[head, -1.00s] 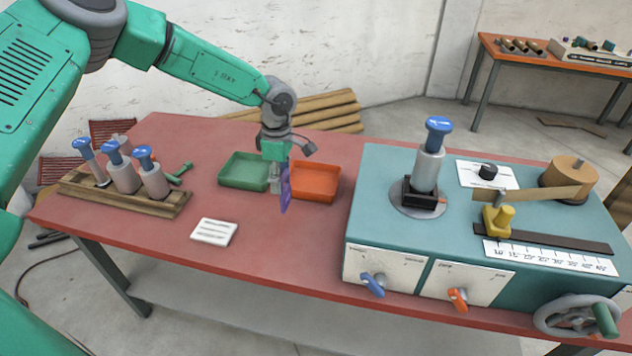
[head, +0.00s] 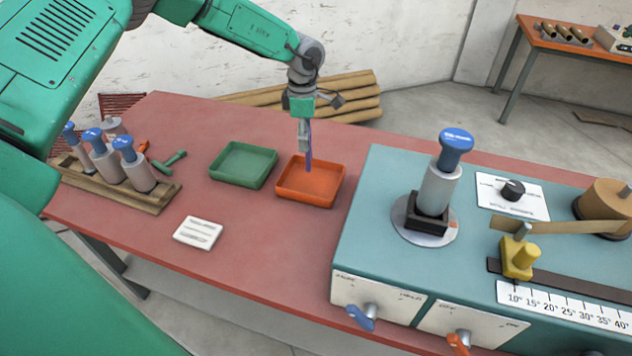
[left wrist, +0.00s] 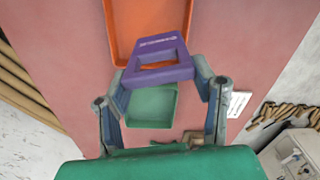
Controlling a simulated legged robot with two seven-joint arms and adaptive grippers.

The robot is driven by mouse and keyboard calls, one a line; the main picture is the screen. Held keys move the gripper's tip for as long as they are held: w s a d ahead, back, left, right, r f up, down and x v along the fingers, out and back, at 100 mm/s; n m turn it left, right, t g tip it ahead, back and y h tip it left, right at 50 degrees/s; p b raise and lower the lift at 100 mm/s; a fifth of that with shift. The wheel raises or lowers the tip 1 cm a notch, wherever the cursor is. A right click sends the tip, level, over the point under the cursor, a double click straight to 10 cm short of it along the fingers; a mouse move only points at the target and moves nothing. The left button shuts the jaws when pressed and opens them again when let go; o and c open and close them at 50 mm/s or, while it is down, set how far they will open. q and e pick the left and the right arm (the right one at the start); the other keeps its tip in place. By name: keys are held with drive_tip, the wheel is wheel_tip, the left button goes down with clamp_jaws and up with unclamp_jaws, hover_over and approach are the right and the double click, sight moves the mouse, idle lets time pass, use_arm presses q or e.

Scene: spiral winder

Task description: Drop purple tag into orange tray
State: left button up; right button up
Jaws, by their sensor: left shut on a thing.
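My left gripper (head: 304,142) is shut on the purple tag (head: 309,152), which hangs down and shows nearly edge-on in the head view. The tag's lower end overlaps the inside of the orange tray (head: 308,201) there; its height above the tray floor is hard to tell. In the left wrist view, the tag (left wrist: 160,42) is a purple frame with a central opening, between the gripper's fingers (left wrist: 160,82). It overlaps the near end of the orange tray (left wrist: 115,30). The visible part of the tray is empty. My right gripper is not in view.
An empty green tray (head: 240,181) stands just left of the orange one. A wooden rack (head: 120,188) with blue-topped cylinders and a white card (head: 198,233) lie further left. The teal winder bench (head: 365,235) with a tall blue-topped post (head: 437,185) stands to the right.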

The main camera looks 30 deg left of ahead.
use_arm(q)
wheel_tip(320, 180, down, 5)
drive_tip(key=b, duration=0.2)
drive_tip(key=shift+w+a+b, duration=0.1)
drive_tip(key=shift+w+b, duration=0.05)
drive_tip(key=shift+b, duration=0.2)
drive_tip(key=shift+r, duration=0.1)
drive_tip(key=o, duration=1.6)
wheel_tip(320, 180, up, 12)
drive_tip(key=shift+w+f, duration=0.1)
drive_tip(key=shift+f, duration=0.05)
